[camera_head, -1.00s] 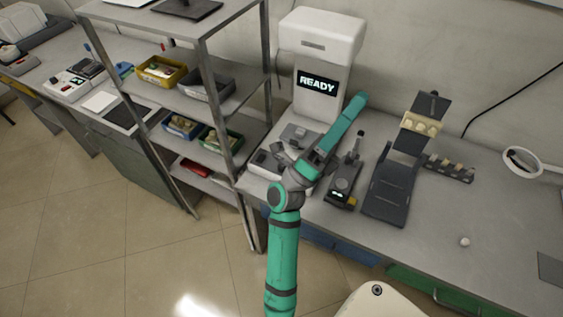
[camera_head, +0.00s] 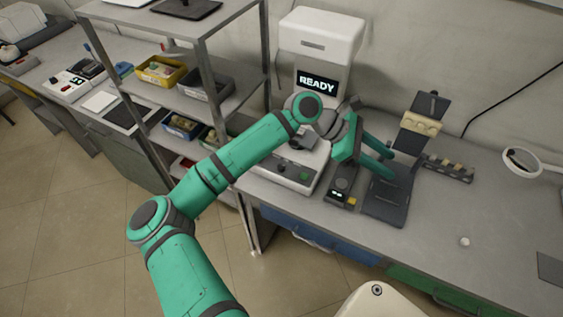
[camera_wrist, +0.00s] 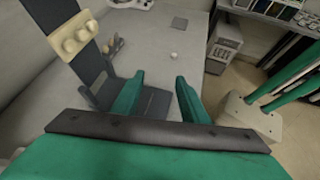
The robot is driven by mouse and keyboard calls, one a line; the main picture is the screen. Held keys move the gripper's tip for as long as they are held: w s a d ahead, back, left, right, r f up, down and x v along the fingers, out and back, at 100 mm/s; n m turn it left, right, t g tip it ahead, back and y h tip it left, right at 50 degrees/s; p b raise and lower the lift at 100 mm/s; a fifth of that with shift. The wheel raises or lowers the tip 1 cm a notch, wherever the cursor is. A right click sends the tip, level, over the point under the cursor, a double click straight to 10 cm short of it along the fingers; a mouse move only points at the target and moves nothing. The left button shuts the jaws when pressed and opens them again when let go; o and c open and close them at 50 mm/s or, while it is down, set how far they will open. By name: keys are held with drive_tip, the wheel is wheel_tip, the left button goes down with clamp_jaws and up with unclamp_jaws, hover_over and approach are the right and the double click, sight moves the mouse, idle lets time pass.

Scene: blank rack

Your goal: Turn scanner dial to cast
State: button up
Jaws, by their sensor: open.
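The scanner (camera_head: 322,42) is a tall white machine at the back of the bench, with a lit screen (camera_head: 317,83) reading READY. Its low front base (camera_head: 272,170) carries a dark round knob (camera_head: 281,162), which may be the dial, and a green button (camera_head: 304,176). The knob's marks are too small to read. My gripper (camera_head: 389,167) is open and empty, right of the scanner, over the dark stand. It points right, away from the knob. In the wrist view my gripper (camera_wrist: 158,86) shows two green fingers spread apart, with neither scanner nor dial in sight.
A dark stand with a cream ridged block (camera_head: 421,123) stands right of the scanner, beneath and beside my fingers. A small dark device (camera_head: 340,190) sits between them. A metal shelf rack (camera_head: 233,70) with bins stands left. The bench (camera_head: 500,215) is mostly clear at right.

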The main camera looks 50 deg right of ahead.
drive_tip(key=w+a+f+m+t+y, duration=0.1)
drive_tip(key=w+a+f+t+y, duration=0.1)
drive_tip(key=w+f+t, duration=0.3)
drive_tip(key=m+t+y, duration=0.1)
drive_tip(key=t+y, duration=0.3)
drive_tip(key=t, duration=0.1)
approach(281, 166)
wheel_tip(281, 166, down, 8)
drive_tip(key=shift+s, duration=0.15)
drive_tip(key=shift+a, duration=0.1)
clamp_jaws()
